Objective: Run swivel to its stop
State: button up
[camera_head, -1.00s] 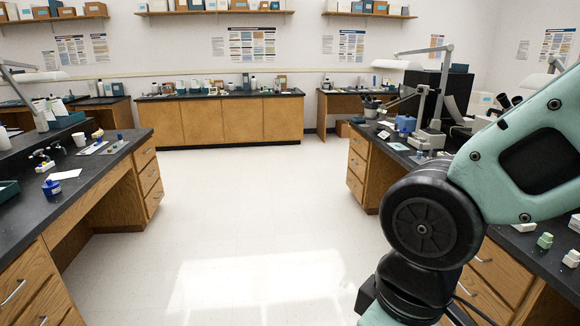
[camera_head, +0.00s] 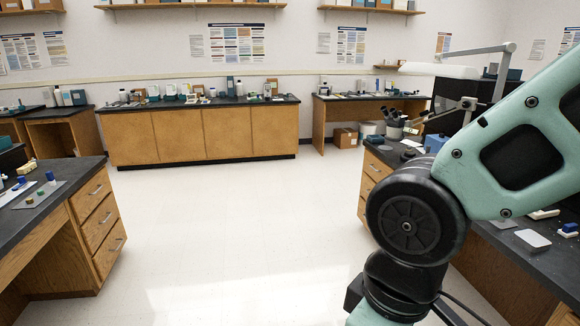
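My gripper is not in view. Only my own mint-green arm with its black round joint shows at the right, and it hides part of the right bench. I cannot make out a swivel for certain. A lamp-like fixture (camera_head: 440,70) with a white head and a jointed grey arm stands over the right bench (camera_head: 490,240), partly hidden by my arm.
Open white floor (camera_head: 240,230) lies ahead between the benches. The left bench (camera_head: 75,178) has wooden drawers and a dark top. A long cabinet (camera_head: 205,132) stands at the back wall, with a desk (camera_head: 345,108) to its right and a cardboard box (camera_head: 345,138) below.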

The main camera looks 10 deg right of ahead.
aim_at(440, 104)
jog(key=i+z, duration=0.3)
jog(key=i, duration=0.15)
jog(key=i+j+z, duration=0.1)
jog(key=i+z, duration=0.2)
jog(key=i, duration=0.15)
jog(key=i+j+z, duration=0.15)
jog(key=i+z, duration=0.45)
jog(key=i+j+z, duration=0.3)
jog(key=i+l, duration=0.05)
jog(key=l, duration=0.05)
